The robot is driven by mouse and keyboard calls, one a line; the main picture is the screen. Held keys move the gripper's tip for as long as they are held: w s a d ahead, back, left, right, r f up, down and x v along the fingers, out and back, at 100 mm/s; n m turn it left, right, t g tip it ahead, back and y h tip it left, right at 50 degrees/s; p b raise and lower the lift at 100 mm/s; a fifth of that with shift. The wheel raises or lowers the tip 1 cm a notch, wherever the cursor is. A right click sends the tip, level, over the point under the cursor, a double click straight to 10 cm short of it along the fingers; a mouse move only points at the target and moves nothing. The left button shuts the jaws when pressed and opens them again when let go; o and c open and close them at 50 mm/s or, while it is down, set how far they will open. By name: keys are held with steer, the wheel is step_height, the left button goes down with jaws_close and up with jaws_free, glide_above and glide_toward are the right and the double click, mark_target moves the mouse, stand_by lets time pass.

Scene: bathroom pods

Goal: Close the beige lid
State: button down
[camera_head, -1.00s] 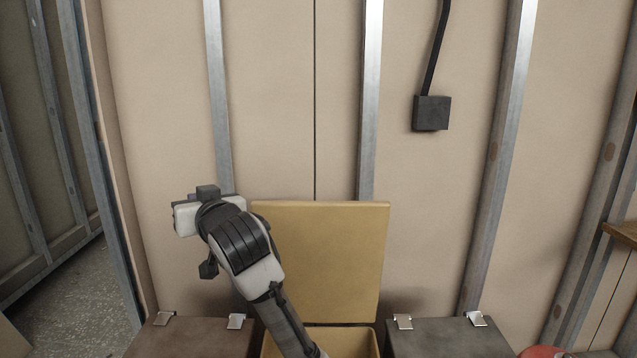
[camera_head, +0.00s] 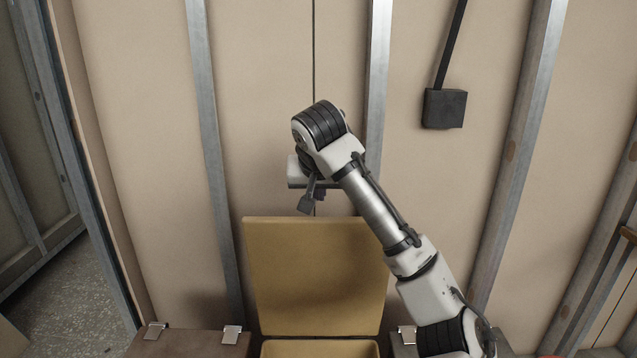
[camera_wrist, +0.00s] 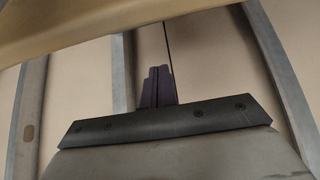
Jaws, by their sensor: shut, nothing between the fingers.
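The beige lid (camera_head: 315,275) stands open and upright at the back of its box (camera_head: 320,349), close to the wall. Only the top of the box shows at the bottom of the head view. My gripper (camera_head: 320,194) is just above the lid's top edge in the head view, mostly hidden behind my wrist. In the wrist view its dark purple fingers (camera_wrist: 158,86) are together with nothing between them. The lid's edge (camera_wrist: 100,22) crosses the top of the wrist view, apart from the fingertips.
Brown box lids with metal hinges stand left (camera_head: 190,343) and right (camera_head: 402,350) of the beige box. The panelled wall (camera_head: 260,110) with metal studs is close behind. A dark wall box (camera_head: 444,108) with a cable hangs at upper right.

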steer(key=shift+s+f+p, duration=0.15)
steer(key=shift+s+f, duration=0.05)
steer(key=shift+f, duration=0.55)
steer(key=shift+s+f+p, duration=0.1)
steer(key=shift+s+f, duration=0.1)
steer(key=shift+f, duration=0.55)
steer(key=shift+s+f+p, duration=0.15)
steer(key=shift+s+f, duration=0.05)
steer(key=shift+f, duration=0.55)
steer(key=shift+s+f, duration=0.1)
